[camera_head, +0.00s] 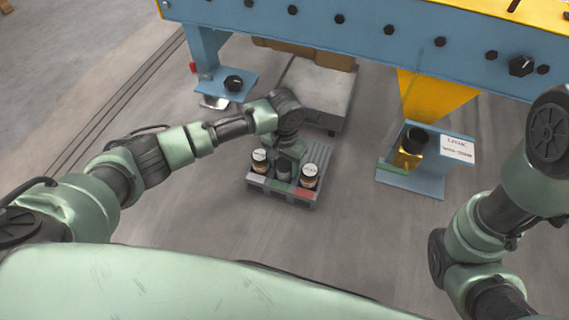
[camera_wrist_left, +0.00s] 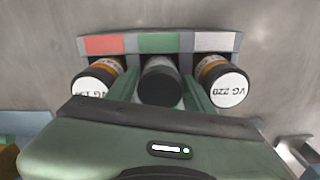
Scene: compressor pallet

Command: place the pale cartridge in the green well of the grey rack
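The grey rack (camera_head: 250,186) stands on the floor below the centre of the head view; its front also shows in the left wrist view (camera_wrist_left: 188,42). It has red (camera_wrist_left: 104,44), green (camera_wrist_left: 159,43) and white (camera_wrist_left: 214,41) labels. The pale cartridge (camera_wrist_left: 159,66), grey with a dark end, is upright at the middle place behind the green label. My left gripper (camera_wrist_left: 160,88) is over the rack, one finger on each side of this cartridge, seemingly closed on it. How deep the cartridge sits is hidden. My right arm shows at the right; its gripper is out of view.
Two white-capped cartridges (camera_head: 260,158) (camera_head: 309,174) stand in the outer wells, close beside my fingers. A blue stand with a black-and-gold cup (camera_head: 411,147) is to the right. A grey platform (camera_head: 318,88) lies behind, under a blue beam (camera_head: 360,35). Floor between rack and stand is clear.

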